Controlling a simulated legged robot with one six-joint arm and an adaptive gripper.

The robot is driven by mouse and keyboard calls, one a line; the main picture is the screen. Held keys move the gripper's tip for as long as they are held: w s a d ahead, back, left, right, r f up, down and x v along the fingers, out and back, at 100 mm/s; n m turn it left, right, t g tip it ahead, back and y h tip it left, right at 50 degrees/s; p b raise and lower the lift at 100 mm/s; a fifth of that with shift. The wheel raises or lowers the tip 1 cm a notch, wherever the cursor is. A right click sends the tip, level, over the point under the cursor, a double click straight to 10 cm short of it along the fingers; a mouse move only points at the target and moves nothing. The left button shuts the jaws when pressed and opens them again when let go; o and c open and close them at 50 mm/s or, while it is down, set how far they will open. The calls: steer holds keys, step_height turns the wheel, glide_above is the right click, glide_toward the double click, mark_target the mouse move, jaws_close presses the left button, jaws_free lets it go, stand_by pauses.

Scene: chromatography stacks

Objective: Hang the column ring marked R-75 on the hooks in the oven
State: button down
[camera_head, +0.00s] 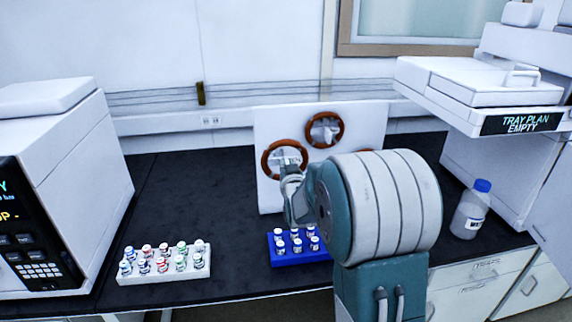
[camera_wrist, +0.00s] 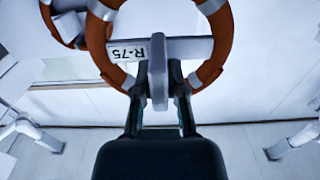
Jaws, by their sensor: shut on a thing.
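The column ring R-75 (camera_wrist: 214,75) is an orange-brown hoop with a light grey crossbar that carries a white R-75 label, large in the wrist view. My gripper (camera_wrist: 160,85) is shut on the ring's middle grip piece. In the head view the ring (camera_head: 265,161) is in front of the white upright panel, at its left side, and my gripper (camera_head: 290,170) reaches it from below. I cannot tell whether the ring still touches the panel. The oven and its hooks are not clearly in view.
A second ring (camera_head: 338,130) hangs on the white panel (camera_head: 370,118); another is mostly hidden behind my arm. A blue vial rack (camera_head: 290,258) and a white vial rack (camera_head: 170,275) stand in front. A blue-capped bottle (camera_head: 470,212) and instruments stand at the sides.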

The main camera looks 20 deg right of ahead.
steer(key=shift+v, duration=2.45)
